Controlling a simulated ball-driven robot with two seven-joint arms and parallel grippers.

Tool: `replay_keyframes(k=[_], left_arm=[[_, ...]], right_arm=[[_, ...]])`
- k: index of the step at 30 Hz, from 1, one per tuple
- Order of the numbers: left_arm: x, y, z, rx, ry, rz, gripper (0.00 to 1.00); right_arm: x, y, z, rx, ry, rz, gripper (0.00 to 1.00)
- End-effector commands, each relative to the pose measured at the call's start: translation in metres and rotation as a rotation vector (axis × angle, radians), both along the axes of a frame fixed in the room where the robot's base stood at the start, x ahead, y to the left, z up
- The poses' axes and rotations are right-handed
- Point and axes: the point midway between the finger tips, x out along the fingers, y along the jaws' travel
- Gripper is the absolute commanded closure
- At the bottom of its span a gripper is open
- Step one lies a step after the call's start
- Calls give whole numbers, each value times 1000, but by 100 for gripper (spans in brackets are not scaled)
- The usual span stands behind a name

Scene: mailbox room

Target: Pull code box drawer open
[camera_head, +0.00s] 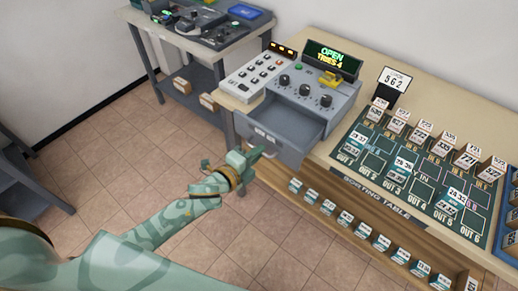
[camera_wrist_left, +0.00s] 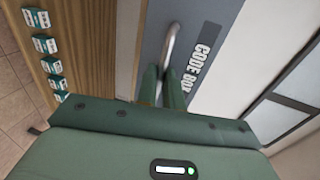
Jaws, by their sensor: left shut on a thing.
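The grey code box (camera_head: 310,100) stands on the table, with a green display (camera_head: 333,59) reading OPEN and TRIES 4. Its drawer (camera_head: 285,122) sticks out toward me, and its grey inside shows, with nothing visible in it. My left gripper (camera_head: 257,154) is at the drawer's front. In the left wrist view its two fingers (camera_wrist_left: 163,88) are shut on the metal drawer handle (camera_wrist_left: 171,44), beside the CODE BOX label (camera_wrist_left: 203,56). My right gripper is not in view.
The sorting table (camera_head: 385,208) holds several small labelled boxes on a green mat, with more boxes on a wooden shelf (camera_head: 340,215) below. A white keypad panel (camera_head: 256,75) is left of the code box. A grey workbench (camera_head: 195,38) stands behind. The tiled floor (camera_head: 130,165) is clear.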

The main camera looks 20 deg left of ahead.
Motion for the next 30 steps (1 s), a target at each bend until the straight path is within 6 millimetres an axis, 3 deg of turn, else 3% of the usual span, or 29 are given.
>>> replay_keyframes(k=[5,6,8,19,23,30], left_arm=[[1,0,0,0,-1,1,100],[1,0,0,0,-1,1,83],[1,0,0,0,-1,1,70],[-6,2,2,0,0,0,70],[-26,10,7,-1,1,0,70],[-88,32,20,-1,3,0,70]], right_arm=[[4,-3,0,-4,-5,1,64],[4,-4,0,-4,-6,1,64],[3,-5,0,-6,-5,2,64],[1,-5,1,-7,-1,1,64],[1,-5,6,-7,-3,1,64],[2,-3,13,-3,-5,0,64]])
